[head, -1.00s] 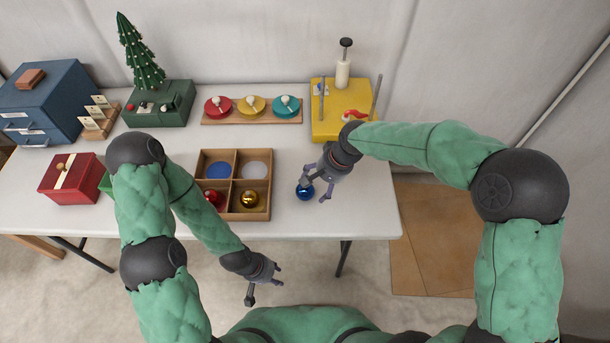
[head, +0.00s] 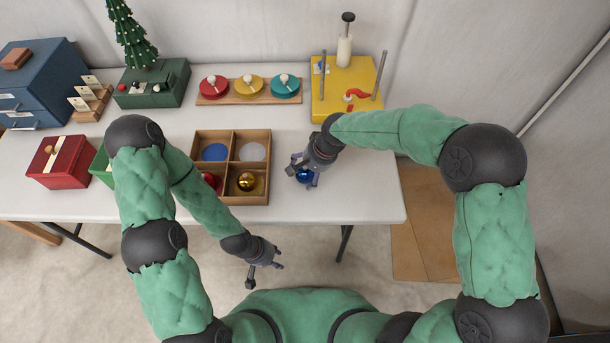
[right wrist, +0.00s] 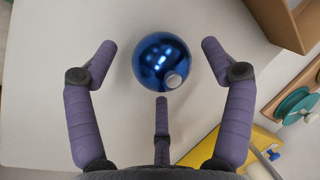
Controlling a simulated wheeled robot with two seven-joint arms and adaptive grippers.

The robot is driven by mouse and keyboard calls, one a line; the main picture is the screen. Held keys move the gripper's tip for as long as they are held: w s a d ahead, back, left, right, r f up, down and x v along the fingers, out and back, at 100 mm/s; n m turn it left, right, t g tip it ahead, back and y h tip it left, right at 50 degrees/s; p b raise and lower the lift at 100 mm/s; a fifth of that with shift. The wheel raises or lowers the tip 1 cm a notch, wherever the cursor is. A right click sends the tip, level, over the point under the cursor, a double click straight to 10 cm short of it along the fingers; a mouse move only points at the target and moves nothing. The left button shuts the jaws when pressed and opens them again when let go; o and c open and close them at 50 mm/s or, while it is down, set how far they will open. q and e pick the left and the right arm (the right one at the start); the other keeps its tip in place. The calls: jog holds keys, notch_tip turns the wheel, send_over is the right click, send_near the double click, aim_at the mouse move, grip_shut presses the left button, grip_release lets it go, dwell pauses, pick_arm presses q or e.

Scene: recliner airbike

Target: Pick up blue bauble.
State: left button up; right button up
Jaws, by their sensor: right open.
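The blue bauble (head: 305,176) rests on the white table just right of the divided wooden box, partly hidden by my right gripper in the head view. My right gripper (head: 302,174) is over it. In the right wrist view the shiny blue bauble (right wrist: 161,60), with a silver cap, lies between the spread fingers of my open right gripper (right wrist: 160,65), with gaps on both sides. My left gripper (head: 265,276) hangs empty in front of the table's front edge; its fingers look spread.
The wooden box (head: 232,133) has a red bauble (head: 211,180) and a gold bauble (head: 246,181) in its front compartments. A yellow stand (head: 340,105) with posts is behind my right gripper. A red gift box (head: 62,160) is at the left. Table right of the bauble is clear.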

jog(key=shift+x, duration=1.2)
jog(key=c, duration=0.9)
jog(key=shift+r, duration=0.15)
